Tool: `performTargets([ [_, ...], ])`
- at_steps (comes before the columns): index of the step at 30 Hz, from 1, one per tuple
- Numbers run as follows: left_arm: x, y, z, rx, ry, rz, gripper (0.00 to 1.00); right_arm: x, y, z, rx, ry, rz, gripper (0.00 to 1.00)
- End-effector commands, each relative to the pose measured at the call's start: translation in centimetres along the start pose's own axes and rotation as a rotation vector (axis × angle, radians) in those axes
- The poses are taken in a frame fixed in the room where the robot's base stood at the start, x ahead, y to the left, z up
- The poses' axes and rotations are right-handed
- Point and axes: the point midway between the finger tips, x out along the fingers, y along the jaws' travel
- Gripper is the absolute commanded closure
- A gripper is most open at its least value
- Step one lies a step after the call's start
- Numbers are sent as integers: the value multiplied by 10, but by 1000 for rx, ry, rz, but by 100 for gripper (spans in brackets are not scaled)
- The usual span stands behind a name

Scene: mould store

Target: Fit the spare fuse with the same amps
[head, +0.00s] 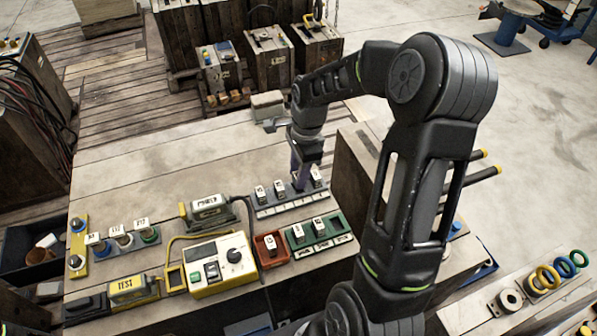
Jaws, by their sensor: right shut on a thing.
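My right gripper (300,182) points down at the grey rack (290,207) on the bench and is shut on what looks like a fuse, mostly hidden by the jaws. White-labelled fuses stand in this rack: one at left (261,194), another beside it (280,188), and one just right of the gripper (316,176). A green rack (338,229) in front holds two labelled fuses (298,233). A red tray (260,255) left of it holds one labelled fuse (270,243). The labels are too small to read surely. My left gripper is not in view.
A yellow and white meter (217,266) stands left of the red tray, with a yellow TEST block (128,290) farther left. A grey labelled device (209,211) lies behind the meter. Labelled round parts (122,238) stand at the left. The bench's back left is clear.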

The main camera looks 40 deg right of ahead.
Motion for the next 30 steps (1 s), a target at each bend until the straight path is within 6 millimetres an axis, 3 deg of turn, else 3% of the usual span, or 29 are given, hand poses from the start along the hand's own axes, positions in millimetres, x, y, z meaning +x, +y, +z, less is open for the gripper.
performTargets([
  [30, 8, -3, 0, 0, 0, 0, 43, 12, 0, -1, -1, 0, 0, 100],
])
